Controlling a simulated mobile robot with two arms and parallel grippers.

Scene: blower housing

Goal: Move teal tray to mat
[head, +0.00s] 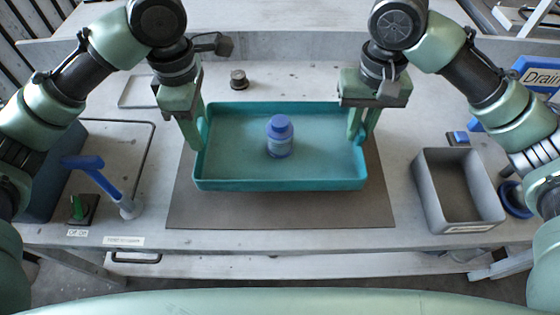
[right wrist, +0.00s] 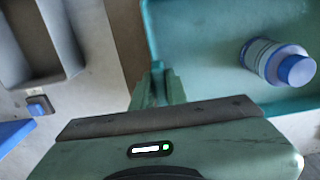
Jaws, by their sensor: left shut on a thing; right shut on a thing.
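The teal tray (head: 225,184) is over the grey-brown mat (head: 280,213) in the head view, and the mat shows along its left, front and right sides. A blue bottle (head: 279,138) stands upright inside the tray; it also shows in the right wrist view (right wrist: 276,62). My left gripper (head: 198,138) is shut on the tray's left wall. My right gripper (head: 360,135) is shut on the tray's right wall, and the wall between its fingers shows in the right wrist view (right wrist: 158,80). I cannot tell whether the tray's underside touches the mat.
A grey bin (head: 428,200) stands right of the mat, with a blue-topped switch (head: 458,138) behind it. A blue-handled lever (head: 95,172) and a green switch (head: 77,208) are at the left. A small dark knob (head: 238,79) stands behind the tray.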

